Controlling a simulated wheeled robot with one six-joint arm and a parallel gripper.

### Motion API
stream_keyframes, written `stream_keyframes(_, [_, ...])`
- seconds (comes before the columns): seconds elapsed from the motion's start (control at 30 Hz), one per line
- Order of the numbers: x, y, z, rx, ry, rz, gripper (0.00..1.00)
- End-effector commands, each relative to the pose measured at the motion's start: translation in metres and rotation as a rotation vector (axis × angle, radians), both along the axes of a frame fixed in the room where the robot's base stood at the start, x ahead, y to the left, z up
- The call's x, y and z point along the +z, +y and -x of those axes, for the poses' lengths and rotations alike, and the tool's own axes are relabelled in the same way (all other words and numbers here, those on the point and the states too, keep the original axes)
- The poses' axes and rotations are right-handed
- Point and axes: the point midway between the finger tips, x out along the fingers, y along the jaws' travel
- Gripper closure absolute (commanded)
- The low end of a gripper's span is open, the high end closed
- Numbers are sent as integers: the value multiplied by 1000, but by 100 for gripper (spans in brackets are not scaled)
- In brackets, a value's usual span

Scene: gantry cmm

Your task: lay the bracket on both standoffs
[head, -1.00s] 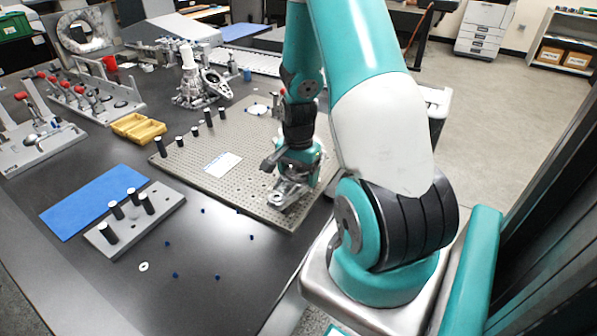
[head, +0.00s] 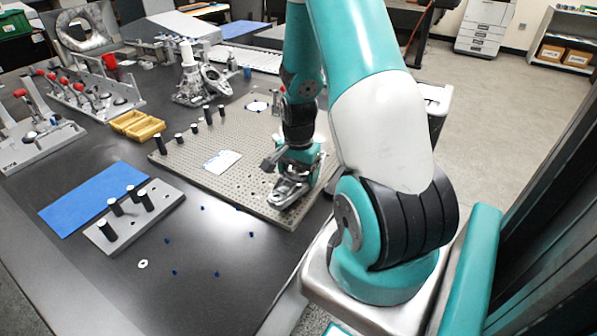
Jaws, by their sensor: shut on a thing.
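My gripper (head: 291,184) is low over the front right corner of the perforated plate (head: 240,184). It is shut on a grey metal piece, which looks like the bracket (head: 286,194). The jaws and arm partly hide this piece, and I cannot tell whether it touches the plate. Several black standoffs stand upright on the perforated plate's left and back part, one at its left edge (head: 160,145) and one farther back (head: 221,110). More black posts (head: 104,230) stand on a small grey plate (head: 130,236) at the left. I cannot tell which two standoffs are the task's pair.
A white label (head: 221,162) lies on the perforated plate. A blue mat (head: 85,203), yellow bins (head: 145,130) and clamp fixtures (head: 95,92) are at the left. Small blue pieces and a white washer (head: 143,264) lie on the dark table in front. A metal casting (head: 216,82) stands behind.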

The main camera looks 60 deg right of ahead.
Motion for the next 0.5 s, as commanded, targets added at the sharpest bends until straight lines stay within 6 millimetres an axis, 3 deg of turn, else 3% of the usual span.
stream_keyframes(0.03, [1,0,0,0,-1,1,64])
stream_keyframes(0.07, [1,0,0,0,-1,1,18])
stream_keyframes(0.13, [1,0,0,0,-1,1,2])
stream_keyframes(0.37, [1,0,0,0,0,0,0])
stream_keyframes(0.5, [11,0,-1,0,-2,2,0])
